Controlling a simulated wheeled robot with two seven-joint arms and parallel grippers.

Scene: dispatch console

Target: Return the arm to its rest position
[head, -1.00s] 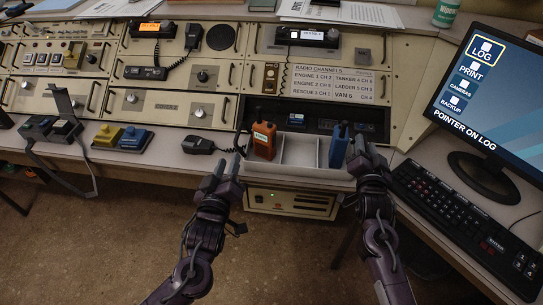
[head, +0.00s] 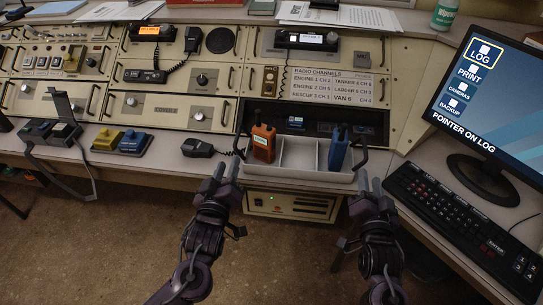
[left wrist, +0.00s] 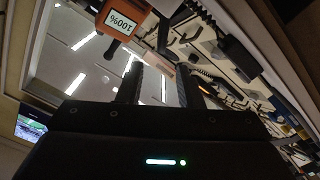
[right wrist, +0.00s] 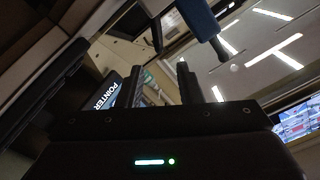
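My left gripper (head: 222,180) hangs in front of the desk edge, below and left of the grey tray (head: 313,174). Its two fingers stand apart with nothing between them in the left wrist view (left wrist: 160,88). My right gripper (head: 370,186) is just below the tray's right end. Its fingers are apart and empty in the right wrist view (right wrist: 160,85). An orange radio (head: 263,143) stands in the tray's left compartment and a blue radio (head: 338,149) in its right one. The middle compartment is empty.
A keyboard (head: 450,215) and monitor (head: 480,95) stand at the right. A hand microphone (head: 197,147) and yellow and blue pedal-like switches (head: 120,141) lie on the desk at the left. The floor (head: 90,240) in front is clear.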

